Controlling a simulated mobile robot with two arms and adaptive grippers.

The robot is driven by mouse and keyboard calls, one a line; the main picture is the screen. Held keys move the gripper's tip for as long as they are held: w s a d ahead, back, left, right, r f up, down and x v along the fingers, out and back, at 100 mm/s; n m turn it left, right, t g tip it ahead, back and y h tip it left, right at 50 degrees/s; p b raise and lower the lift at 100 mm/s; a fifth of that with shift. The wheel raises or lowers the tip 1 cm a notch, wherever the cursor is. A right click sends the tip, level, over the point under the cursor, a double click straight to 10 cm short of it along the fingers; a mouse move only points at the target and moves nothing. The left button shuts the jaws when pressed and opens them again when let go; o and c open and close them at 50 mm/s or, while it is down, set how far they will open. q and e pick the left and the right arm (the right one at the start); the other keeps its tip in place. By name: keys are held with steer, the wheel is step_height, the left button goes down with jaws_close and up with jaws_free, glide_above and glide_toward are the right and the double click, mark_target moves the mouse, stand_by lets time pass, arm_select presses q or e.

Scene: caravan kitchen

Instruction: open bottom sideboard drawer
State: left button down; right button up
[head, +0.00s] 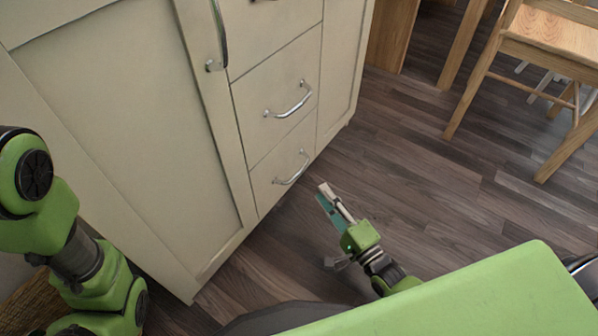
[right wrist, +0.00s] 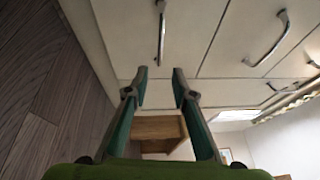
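The cream sideboard's bottom drawer (head: 270,173) is shut, its front level with the panels around it. Its curved metal handle (head: 292,170) is low on the sideboard in the head view. In the right wrist view the handle (right wrist: 161,32) lies ahead of the fingers, roughly in line with the gap between them. My right gripper (head: 328,195) is close to the handle, just right of it in the head view. In the right wrist view its two fingers (right wrist: 160,85) are apart with nothing between them. My left gripper is out of view; only my left arm shows.
The middle drawer (head: 260,85) with its own handle (head: 290,100) is above. A cabinet door (head: 120,130) is to the left. A wooden chair (head: 540,50) stands at the upper right. Bare dark wooden floor (head: 420,160) lies between chair and sideboard.

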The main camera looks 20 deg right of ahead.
mark_target(303, 167)
steer(key=b+x, duration=0.4)
steer(key=x, duration=0.7)
steer(key=shift+f+b, duration=0.1)
steer(key=shift+b, duration=0.25)
jaws_close()
